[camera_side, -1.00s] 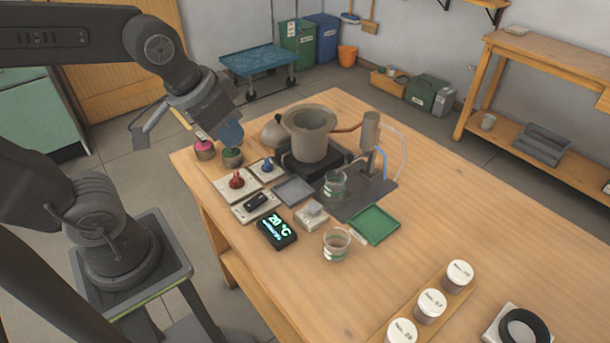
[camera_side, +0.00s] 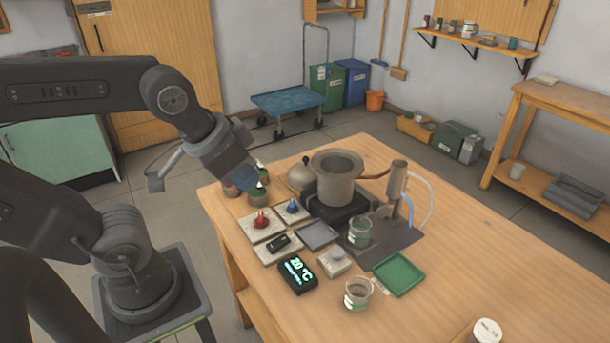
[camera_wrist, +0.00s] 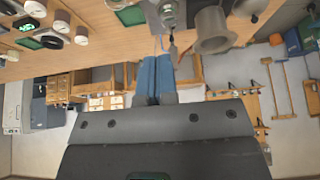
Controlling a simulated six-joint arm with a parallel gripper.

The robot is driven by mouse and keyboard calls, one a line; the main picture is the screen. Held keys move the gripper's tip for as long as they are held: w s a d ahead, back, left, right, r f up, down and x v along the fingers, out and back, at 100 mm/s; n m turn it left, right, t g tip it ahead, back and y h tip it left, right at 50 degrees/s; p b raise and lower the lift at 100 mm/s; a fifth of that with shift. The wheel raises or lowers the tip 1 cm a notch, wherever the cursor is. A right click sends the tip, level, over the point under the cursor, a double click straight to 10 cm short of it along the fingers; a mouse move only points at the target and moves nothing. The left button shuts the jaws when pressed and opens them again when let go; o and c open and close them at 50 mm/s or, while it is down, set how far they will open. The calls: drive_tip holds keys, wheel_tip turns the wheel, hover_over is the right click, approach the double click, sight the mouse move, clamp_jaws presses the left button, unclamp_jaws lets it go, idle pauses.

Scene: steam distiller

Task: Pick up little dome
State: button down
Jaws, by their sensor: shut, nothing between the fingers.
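The little dome (camera_side: 302,174) is a grey metal cap with a small dark knob. It sits at the back left of the table, just left of the wide-mouthed pot (camera_side: 336,175). What seems to be the dome (camera_wrist: 252,8) shows brownish and cut by the top edge in the wrist view, beside the pot (camera_wrist: 212,32). My gripper (camera_side: 243,180) has blue fingers and is left of the dome, apart from it, over or in front of the small jars. In the wrist view the fingers (camera_wrist: 155,74) are together with nothing between them.
Small jars (camera_side: 259,196) stand at the table's left corner near my fingers. Red and blue knob switches (camera_side: 261,220), a lit display (camera_side: 298,272), glass beakers (camera_side: 358,292) and a green tray (camera_side: 398,273) stand nearer. The right part of the table is mostly bare.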

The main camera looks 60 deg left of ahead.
drive_tip(key=shift+c, duration=1.3)
unclamp_jaws()
drive_tip(key=n+y, duration=0.4)
drive_tip(key=n, duration=0.7)
hover_over(303, 159)
drive_tip(key=s+d, duration=0.4)
drive_tip(key=s, duration=0.1)
wheel_tip(303, 159, down, 11)
drive_tip(key=shift+g, duration=0.3)
drive_tip(key=x, duration=0.9)
drive_tip(key=shift+s+a+f, duration=0.1)
drive_tip(key=shift+s+f, duration=0.05)
drive_tip(key=shift+s, duration=0.05)
drive_tip(key=shift+s+x, duration=0.2)
drive_tip(key=shift+x, duration=2.7)
